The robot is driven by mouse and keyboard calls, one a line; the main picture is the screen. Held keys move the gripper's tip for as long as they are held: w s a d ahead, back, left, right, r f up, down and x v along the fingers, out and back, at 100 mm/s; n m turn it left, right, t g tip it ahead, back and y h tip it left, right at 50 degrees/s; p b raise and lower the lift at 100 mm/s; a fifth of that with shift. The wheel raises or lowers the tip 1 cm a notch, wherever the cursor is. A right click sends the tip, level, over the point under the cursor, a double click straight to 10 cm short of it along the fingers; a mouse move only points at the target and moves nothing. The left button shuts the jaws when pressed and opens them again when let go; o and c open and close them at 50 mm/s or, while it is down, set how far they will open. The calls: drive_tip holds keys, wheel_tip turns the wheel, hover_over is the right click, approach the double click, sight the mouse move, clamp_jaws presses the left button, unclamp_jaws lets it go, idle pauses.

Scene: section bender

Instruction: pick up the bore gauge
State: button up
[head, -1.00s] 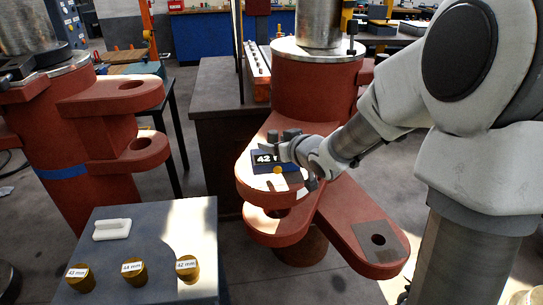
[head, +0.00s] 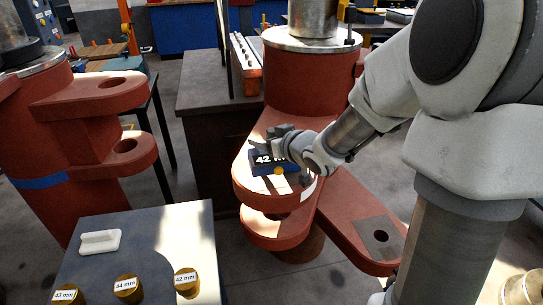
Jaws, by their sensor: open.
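A dark blue block with a white-on-black label reading "42 m…" and an orange knob on its front, apparently the bore gauge (head: 263,169), sits on the upper red lug of the middle machine. The right end of its label is hidden by my gripper. My gripper (head: 268,142) is open, with its grey fingers just behind and above the block. I cannot tell whether they touch it.
A grey table (head: 150,245) at front left holds a white handle-shaped piece (head: 100,242) and brass plugs labelled 43 mm (head: 68,295), 44 mm (head: 128,288) and 42 mm (head: 187,283). A lower red arm (head: 350,225) juts right. Another red machine (head: 50,170) stands left.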

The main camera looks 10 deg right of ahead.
clamp_jaws()
drive_tip(key=shift+r, duration=0.15)
idle(0.4)
